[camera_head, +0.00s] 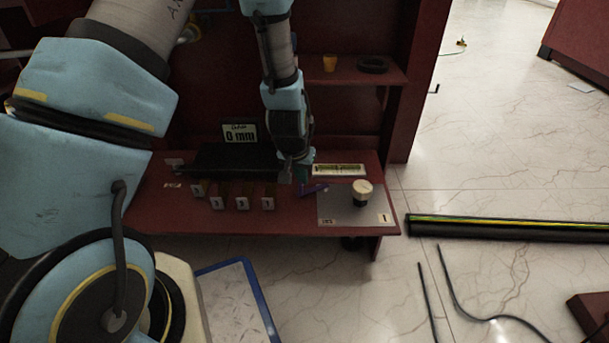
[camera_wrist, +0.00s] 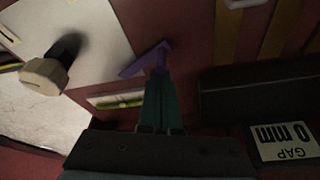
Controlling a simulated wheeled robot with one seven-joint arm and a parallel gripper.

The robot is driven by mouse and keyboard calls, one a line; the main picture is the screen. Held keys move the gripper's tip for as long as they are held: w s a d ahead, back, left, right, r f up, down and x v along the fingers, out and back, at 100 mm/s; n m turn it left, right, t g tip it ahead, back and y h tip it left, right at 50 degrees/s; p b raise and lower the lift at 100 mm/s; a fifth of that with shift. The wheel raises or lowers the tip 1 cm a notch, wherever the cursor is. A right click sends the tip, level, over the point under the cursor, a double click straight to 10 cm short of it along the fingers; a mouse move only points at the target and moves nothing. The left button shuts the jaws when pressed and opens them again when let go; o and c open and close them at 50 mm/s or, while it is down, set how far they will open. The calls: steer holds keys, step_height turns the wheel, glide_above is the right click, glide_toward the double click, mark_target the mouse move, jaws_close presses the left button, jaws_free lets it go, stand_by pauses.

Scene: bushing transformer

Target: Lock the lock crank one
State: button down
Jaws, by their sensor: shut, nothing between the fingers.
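A small purple lever, which looks like the lock crank (camera_head: 316,189), is on the red bench top beside a grey plate. It also shows in the wrist view (camera_wrist: 143,63), angled, with one end at my fingertips. My gripper (camera_head: 303,177) points down over the bench. In the wrist view its teal fingers (camera_wrist: 162,85) are together at the lever's end. They hold nothing, and I cannot tell whether they touch the lever. The fingertips partly hide that end of the lever.
The grey plate (camera_head: 345,208) carries a cream knob (camera_head: 362,188). Several numbered brown blocks (camera_head: 242,196) stand left of the lever. A black box (camera_head: 235,159) and a "0 mm" gap display (camera_head: 240,134) are behind. A yellow-green gauge strip (camera_head: 338,170) lies close by.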

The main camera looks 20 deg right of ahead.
mark_target(308, 193)
steer(key=shift+s+r+n+p, duration=0.1)
steer(key=shift+s+n+p, duration=0.2)
steer(key=shift+n+p, duration=0.35)
steer(key=n+p, duration=0.1)
steer(key=p, duration=0.1)
steer(key=s+n+p, duration=0.1)
steer(key=p, duration=0.1)
steer(key=shift+s+r+t+y, duration=0.25)
steer(key=shift+t+y, duration=0.15)
steer(key=n+p, duration=0.1)
steer(key=s+p, duration=0.1)
steer(key=p, duration=0.1)
steer(key=n+p, duration=0.1)
steer(key=shift+s+d+r+n+y+p, duration=0.1)
steer(key=shift+s+d+n+y+p, duration=0.15)
steer(key=shift+n+y+p, duration=0.15)
steer(key=n+p, duration=0.1)
steer(key=p, duration=0.1)
steer(key=s+n+y+p, duration=0.1)
steer(key=n+p, duration=0.1)
steer(key=p, duration=0.1)
steer(key=shift+s+d, duration=0.3)
steer(key=shift+d, duration=0.1)
steer(key=shift+s+d+p, duration=0.15)
steer(key=shift+p, duration=0.3)
steer(key=shift+f+b, duration=0.45)
steer(key=shift+b, duration=0.05)
steer(key=shift+w+d, duration=0.1)
steer(key=shift+w, duration=0.75)
